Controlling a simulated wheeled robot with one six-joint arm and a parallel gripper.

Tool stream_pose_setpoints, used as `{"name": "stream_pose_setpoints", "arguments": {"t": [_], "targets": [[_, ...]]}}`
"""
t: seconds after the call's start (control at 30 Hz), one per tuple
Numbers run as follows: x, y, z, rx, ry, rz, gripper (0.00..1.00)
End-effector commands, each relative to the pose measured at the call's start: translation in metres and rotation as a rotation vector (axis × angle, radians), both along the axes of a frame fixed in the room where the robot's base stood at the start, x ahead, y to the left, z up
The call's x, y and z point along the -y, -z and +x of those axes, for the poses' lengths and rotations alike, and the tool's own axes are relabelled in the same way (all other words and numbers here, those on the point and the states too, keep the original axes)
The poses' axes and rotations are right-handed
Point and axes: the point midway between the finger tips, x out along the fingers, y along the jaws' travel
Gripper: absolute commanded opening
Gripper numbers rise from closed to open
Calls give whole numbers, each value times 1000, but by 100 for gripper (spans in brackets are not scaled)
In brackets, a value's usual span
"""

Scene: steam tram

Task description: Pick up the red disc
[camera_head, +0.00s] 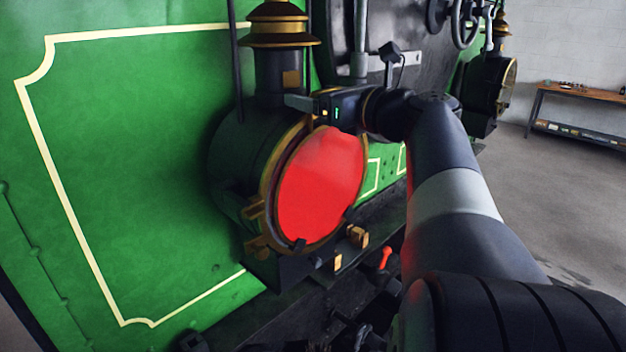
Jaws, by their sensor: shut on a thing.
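The red disc (318,190) is a large round plate at the front of a dark lamp (237,160). It stands upright, and a brass ring (268,212) shows around its left and lower edge. My gripper (300,104) is at the top of the disc, reaching in from the right, and is shut on the disc's upper edge. The fingertips are small and dark here, and the exact contact is partly hidden by the gripper body. I cannot tell whether the disc is clear of the ring.
The lamp has a brass-banded chimney (279,75) just behind my gripper. A green panel (130,160) with cream lining fills the left. Pipes and a wheel valve (465,20) are at the top. A second lamp (490,85) and a workbench (580,95) stand right, with open floor between.

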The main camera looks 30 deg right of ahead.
Motion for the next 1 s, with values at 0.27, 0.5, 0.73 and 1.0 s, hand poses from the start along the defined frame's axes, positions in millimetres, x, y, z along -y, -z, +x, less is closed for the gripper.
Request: {"name": "stream_pose_setpoints", "arguments": {"t": [0.27, 0.5, 0.73, 1.0], "targets": [[0, 0, 0, 0, 0, 0, 28], [0, -1, 0, 2, 0, 0, 27], [0, -10, 0, 3, -1, -2, 27], [0, -28, 0, 3, -1, -2, 27]]}}
